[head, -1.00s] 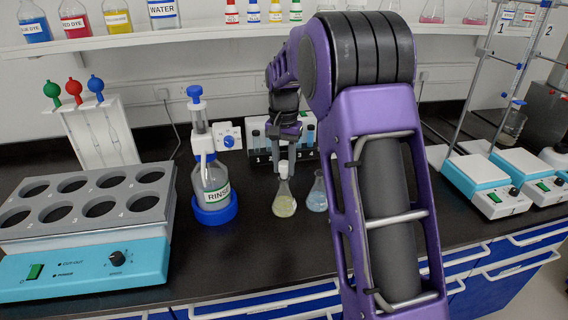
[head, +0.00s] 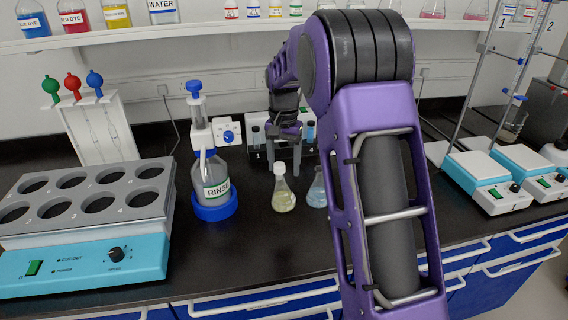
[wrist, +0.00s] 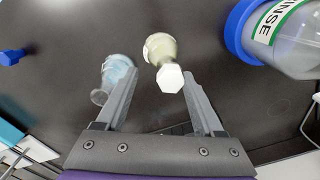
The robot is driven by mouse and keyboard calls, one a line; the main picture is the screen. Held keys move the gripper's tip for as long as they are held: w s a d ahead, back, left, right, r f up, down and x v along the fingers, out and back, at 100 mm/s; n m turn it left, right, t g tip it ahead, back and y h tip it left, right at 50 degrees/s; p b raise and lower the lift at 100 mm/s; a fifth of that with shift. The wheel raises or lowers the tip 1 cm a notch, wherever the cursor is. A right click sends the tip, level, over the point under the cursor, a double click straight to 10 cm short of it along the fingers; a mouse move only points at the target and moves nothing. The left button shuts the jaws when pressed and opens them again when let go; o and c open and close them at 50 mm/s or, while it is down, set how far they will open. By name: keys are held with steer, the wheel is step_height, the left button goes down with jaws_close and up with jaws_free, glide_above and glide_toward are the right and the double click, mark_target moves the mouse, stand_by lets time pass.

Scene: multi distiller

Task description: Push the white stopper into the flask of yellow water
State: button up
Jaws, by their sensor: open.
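The flask of yellow water (head: 283,199) stands upright on the black bench, and the white stopper (head: 279,169) sits at the top of its neck. How deep the stopper sits cannot be told. In the wrist view the stopper (wrist: 170,78) shows as a white hexagonal top, with the yellow flask (wrist: 158,46) beyond it. My gripper (head: 284,170) is open and empty, with its fingers apart just behind the flask's top. In the wrist view the stopper shows between my fingers (wrist: 160,75), nearer the right one.
A blue-water flask (head: 317,192) stands close to the right, partly overlapped by my left-hand finger in the wrist view. The rinse bottle (head: 213,182) stands to the left in a blue base. A rack (head: 256,140) is behind. The bench in front is clear.

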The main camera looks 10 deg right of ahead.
step_height(320, 180, up, 17)
steer(key=p, duration=0.2)
steer(key=shift+r+p, duration=0.2)
steer(key=shift+p, duration=0.15)
